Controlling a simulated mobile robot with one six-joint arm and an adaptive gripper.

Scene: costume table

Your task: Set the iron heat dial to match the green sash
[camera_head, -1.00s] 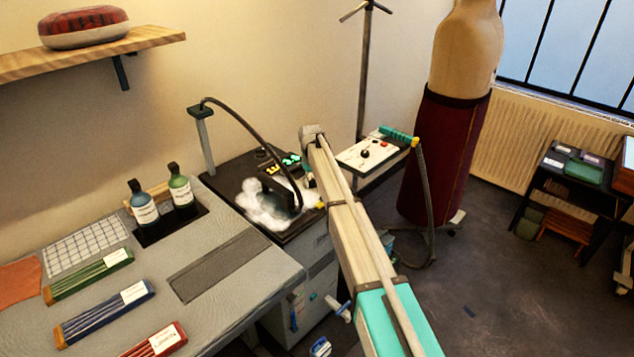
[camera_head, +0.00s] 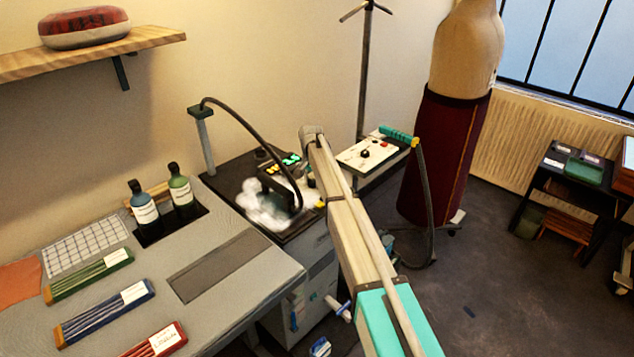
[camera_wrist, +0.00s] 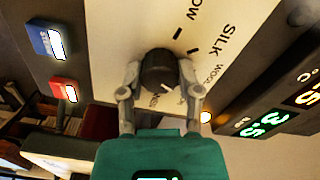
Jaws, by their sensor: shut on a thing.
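In the wrist view my gripper (camera_wrist: 160,92) is shut on a round black dial (camera_wrist: 158,68), one finger on each side. The dial sits on a pale panel lettered LOW, SILK, WOOL and a partly hidden word ending in NEN. A white mark on the dial points toward the lower right; its exact setting is unclear. A folded green sash (camera_head: 90,276) with a white tag lies at the left of the grey table; the tag is too small to read.
Blue (camera_head: 103,313) and red (camera_head: 150,345) tagged bundles lie near the green one. Two bottles (camera_head: 145,210) stand behind. White steam (camera_head: 262,205) rises at the dark station. The wrist view shows a lit green display (camera_wrist: 265,122), a blue button (camera_wrist: 52,42) and a red button (camera_wrist: 64,88).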

